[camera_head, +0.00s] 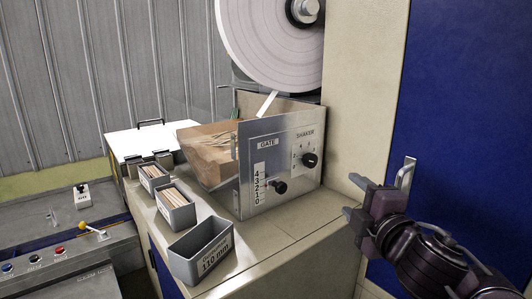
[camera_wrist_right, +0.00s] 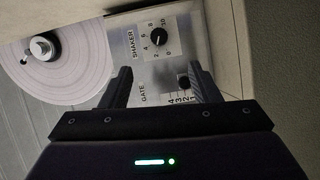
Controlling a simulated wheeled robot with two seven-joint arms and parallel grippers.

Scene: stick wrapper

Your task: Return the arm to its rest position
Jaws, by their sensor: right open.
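My right gripper (camera_head: 357,204) is in the lower right of the head view, open and empty, to the right of the machine's control panel (camera_head: 272,200) and apart from it. In the right wrist view its two fingers (camera_wrist_right: 160,88) stand apart, with the panel beyond them. The panel carries a SHAKER knob (camera_head: 309,160) and a GATE knob (camera_head: 277,187). The wrist view also shows the SHAKER knob (camera_wrist_right: 158,37), while the GATE knob (camera_wrist_right: 183,82) shows between the fingers in the picture. My left gripper is not in view.
A blue door with a metal handle (camera_head: 405,172) stands close behind my right gripper. Grey bins, one labelled 110 mm (camera_head: 203,252), stand on the counter left of the panel. A large white reel (camera_head: 268,40) is above. A button console (camera_head: 60,258) lies at the lower left.

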